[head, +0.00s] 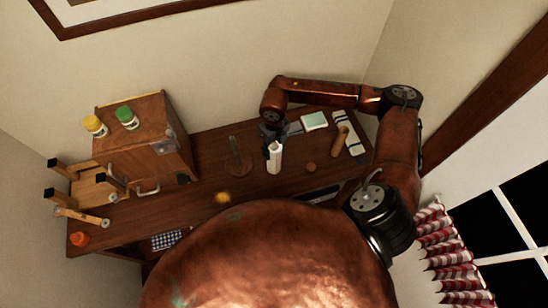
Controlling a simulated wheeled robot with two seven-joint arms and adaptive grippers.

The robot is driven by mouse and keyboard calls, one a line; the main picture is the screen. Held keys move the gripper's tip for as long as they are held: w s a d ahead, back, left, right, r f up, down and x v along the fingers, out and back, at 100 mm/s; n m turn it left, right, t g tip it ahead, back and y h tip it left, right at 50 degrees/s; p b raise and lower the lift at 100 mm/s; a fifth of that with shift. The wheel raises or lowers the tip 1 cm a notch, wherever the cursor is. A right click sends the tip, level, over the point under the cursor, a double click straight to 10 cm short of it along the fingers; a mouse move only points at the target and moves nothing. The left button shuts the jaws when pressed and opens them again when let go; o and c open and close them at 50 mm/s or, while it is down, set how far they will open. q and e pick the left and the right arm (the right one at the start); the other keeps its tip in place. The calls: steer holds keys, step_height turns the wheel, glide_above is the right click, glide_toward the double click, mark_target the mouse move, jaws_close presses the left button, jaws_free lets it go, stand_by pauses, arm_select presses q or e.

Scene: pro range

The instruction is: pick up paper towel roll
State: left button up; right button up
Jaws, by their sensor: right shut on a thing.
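The paper towel roll (274,160) is a white upright cylinder over the middle of the brown wooden desk (210,190). My right gripper (273,144) reaches down from above, its arm arching in from the right. It is shut on the upper part of the roll, and its dark fingers hide part of it. I cannot tell whether the roll's base touches the desk. My left gripper is not in view.
A wooden cabinet (135,138) with a yellow-capped jar (94,126) and a green-capped jar (127,118) stands left. A dark tool (236,158) is left of the roll.

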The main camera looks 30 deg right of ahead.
steer(key=c, duration=0.3)
steer(key=shift+w+r, duration=0.1)
steer(key=shift+r, duration=0.05)
steer(key=shift+r+b, duration=0.25)
steer(key=shift+b, duration=0.05)
step_height(320, 180, up, 2)
steer(key=shift+r+b, duration=0.1)
steer(key=shift+b, duration=0.55)
steer(key=s+a+r+b, duration=0.2)
steer(key=s+a+r, duration=0.3)
steer(key=s+a+r+b, duration=0.1)
steer(key=s+a+r, duration=0.3)
steer(key=s+r, duration=0.1)
steer(key=shift+s+a+b, duration=0.15)
steer(key=shift+a+b, duration=0.2)
